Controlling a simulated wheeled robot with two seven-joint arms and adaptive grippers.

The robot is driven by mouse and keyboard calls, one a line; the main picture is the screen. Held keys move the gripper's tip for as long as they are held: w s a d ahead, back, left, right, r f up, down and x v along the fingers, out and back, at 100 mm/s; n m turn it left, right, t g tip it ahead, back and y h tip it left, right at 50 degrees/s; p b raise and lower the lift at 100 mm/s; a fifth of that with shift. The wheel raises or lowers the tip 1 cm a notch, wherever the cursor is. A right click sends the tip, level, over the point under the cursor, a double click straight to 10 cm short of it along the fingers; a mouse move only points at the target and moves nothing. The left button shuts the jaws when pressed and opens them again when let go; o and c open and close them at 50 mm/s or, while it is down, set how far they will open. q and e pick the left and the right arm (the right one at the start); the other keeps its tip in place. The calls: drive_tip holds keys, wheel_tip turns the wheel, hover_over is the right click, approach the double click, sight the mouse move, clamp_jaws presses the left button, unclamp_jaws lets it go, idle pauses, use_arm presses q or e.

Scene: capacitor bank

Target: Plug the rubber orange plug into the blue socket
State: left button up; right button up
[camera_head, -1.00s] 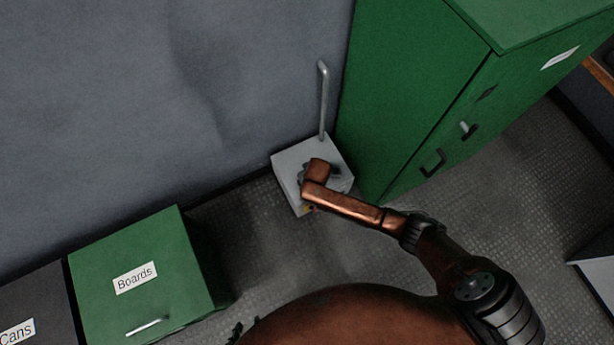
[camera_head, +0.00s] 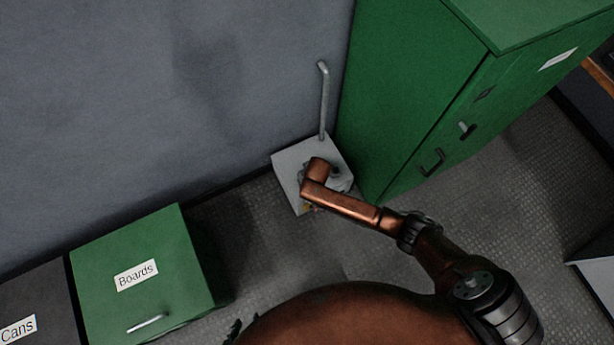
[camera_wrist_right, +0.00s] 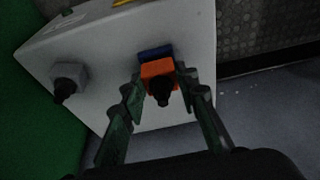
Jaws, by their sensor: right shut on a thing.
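The orange plug (camera_wrist_right: 159,75) is between the fingers of my right gripper (camera_wrist_right: 162,92) in the right wrist view, and the gripper is shut on it. The blue socket (camera_wrist_right: 155,52) is on the face of a grey-white box, directly behind the plug and partly covered by it. The plug appears lined up with the socket and close against it; I cannot tell how deep it sits. In the head view my right arm reaches over the box and hides the plug and socket. Only a small dark part of my left gripper (camera_head: 235,329) shows at the bottom edge; its fingers are not clear.
The grey-white box (camera_head: 289,160) stands on the floor by the wall, with a grey pipe (camera_head: 323,100) rising behind it. A dark connector (camera_wrist_right: 69,80) sits on its face. A tall green cabinet (camera_head: 400,90) stands close on the right, a green Boards box (camera_head: 160,250) at left.

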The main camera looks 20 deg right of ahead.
drive_tip(key=shift+f, duration=0.4)
drive_tip(key=o, duration=1.2)
drive_tip(key=shift+c, duration=0.2)
drive_tip(key=v, duration=1.2)
drive_tip(key=shift+f, duration=0.1)
